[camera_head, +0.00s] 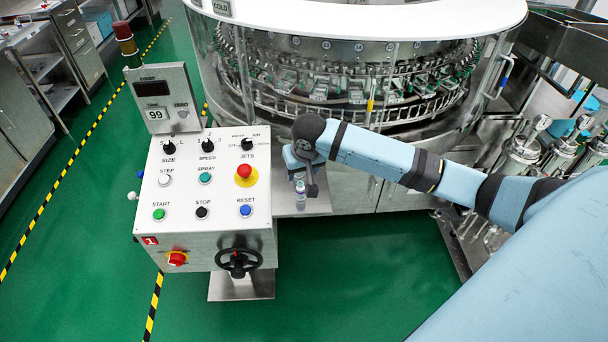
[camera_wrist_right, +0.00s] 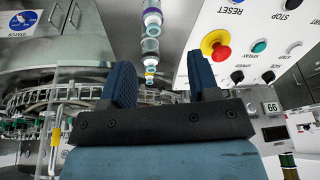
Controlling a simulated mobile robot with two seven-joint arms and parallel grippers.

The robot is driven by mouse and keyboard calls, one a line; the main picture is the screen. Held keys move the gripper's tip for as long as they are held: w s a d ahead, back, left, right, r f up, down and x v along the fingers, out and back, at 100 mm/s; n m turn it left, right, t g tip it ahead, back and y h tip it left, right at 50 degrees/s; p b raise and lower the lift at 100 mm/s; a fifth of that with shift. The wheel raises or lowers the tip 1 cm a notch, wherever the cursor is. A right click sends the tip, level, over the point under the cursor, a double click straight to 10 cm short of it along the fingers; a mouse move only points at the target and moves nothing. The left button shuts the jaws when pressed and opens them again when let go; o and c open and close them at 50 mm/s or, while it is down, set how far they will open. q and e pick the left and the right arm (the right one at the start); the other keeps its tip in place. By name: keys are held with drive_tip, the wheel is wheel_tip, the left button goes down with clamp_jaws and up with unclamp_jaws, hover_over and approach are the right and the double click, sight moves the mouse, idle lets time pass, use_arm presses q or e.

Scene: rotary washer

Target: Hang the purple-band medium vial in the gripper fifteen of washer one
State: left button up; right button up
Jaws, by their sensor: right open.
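Small clear vials with coloured bands (camera_wrist_right: 151,45) stand in a line in the right wrist view, running up from between my fingers to the top edge. The bands look blue to purple, and one near the fingers has a yellow part. I cannot tell surely which is the purple-band medium vial. In the head view one vial (camera_head: 300,192) shows on the steel shelf, just below my right gripper (camera_head: 303,172). My right gripper is open and empty, with its two fingers (camera_wrist_right: 159,68) apart. The washer (camera_head: 350,75) stands behind; gripper fifteen cannot be picked out. My left gripper is not in view.
The control panel (camera_head: 205,190) with its buttons and handwheel (camera_head: 239,262) stands close to the left of my right gripper. The steel shelf (camera_head: 318,204) is narrow. The washer's curved glass guard rises behind it. Green floor (camera_head: 340,270) is free in front.

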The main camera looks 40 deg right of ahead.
drive_tip(key=s+a+f+n+t+y, duration=0.3)
drive_tip(key=s+a+f+n+y, duration=0.1)
drive_tip(key=s+a+f, duration=0.65)
drive_tip(key=s+a+f+n+t, duration=0.1)
drive_tip(key=s+a+f+t, duration=0.1)
drive_tip(key=s, duration=0.4)
drive_tip(key=s+a+f+n+t, duration=0.1)
drive_tip(key=s+a+f+t, duration=0.1)
drive_tip(key=s, duration=0.5)
drive_tip(key=shift+s+a+f+t, duration=0.15)
drive_tip(key=shift+s+a+t, duration=0.2)
drive_tip(key=shift+a, duration=0.2)
